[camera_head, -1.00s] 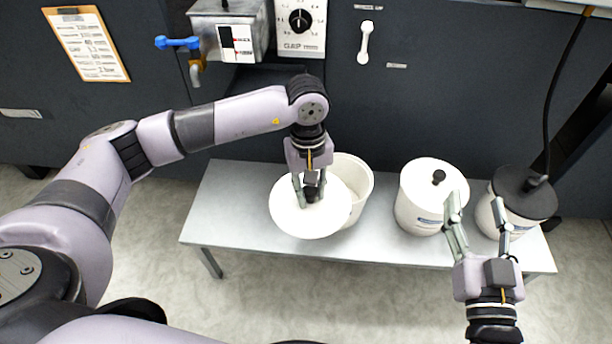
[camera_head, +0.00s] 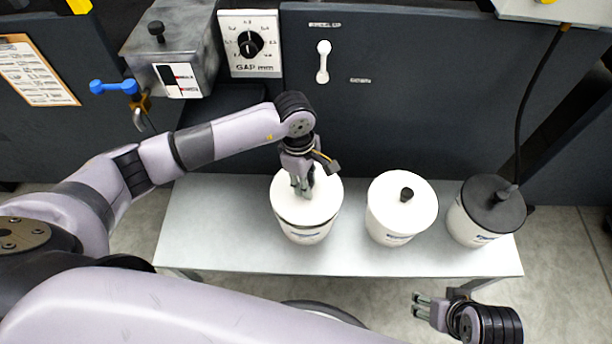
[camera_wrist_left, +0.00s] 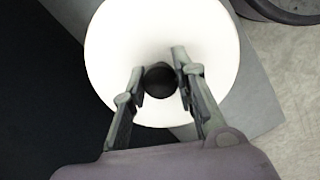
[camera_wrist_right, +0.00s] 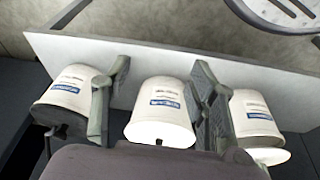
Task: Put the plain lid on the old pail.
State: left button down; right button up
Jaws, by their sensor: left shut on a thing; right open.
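The plain white lid (camera_head: 326,200) covers the leftmost white pail (camera_head: 306,236) on the bench; a dark line shows under its front rim, and I cannot tell if it is fully seated. My left gripper (camera_head: 303,190) points down and is shut on the lid's black knob (camera_wrist_left: 159,80), which shows between the fingers in the left wrist view. In the right wrist view this pail (camera_wrist_right: 252,118) shows its lid jutting slightly at one side. My right gripper (camera_head: 420,306) is open and empty, in front of the bench's right part.
A second pail (camera_head: 392,235) with a white knobbed lid stands mid-bench, and a third (camera_head: 466,236) with a black lid and cable stands at the right. The bench (camera_head: 230,245) is bare at its left end. The dark machine panel (camera_head: 420,110) rises behind.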

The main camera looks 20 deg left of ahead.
pick_arm(q)
jog(key=shift+s+f, duration=0.15)
jog(key=shift+f, duration=0.05)
jog(key=shift+f+b, duration=0.3)
jog(key=shift+f, duration=0.05)
jog(key=shift+r, duration=0.15)
jog(key=shift+f+b, duration=0.3)
jog(key=shift+f, duration=0.3)
jog(key=shift+f+b, duration=0.35)
pick_arm(e)
jog(key=shift+s+d+r, duration=0.1)
jog(key=shift+s+r, duration=0.3)
jog(key=shift+s, duration=0.1)
pick_arm(q)
jog(key=c, duration=1.2)
grip_release()
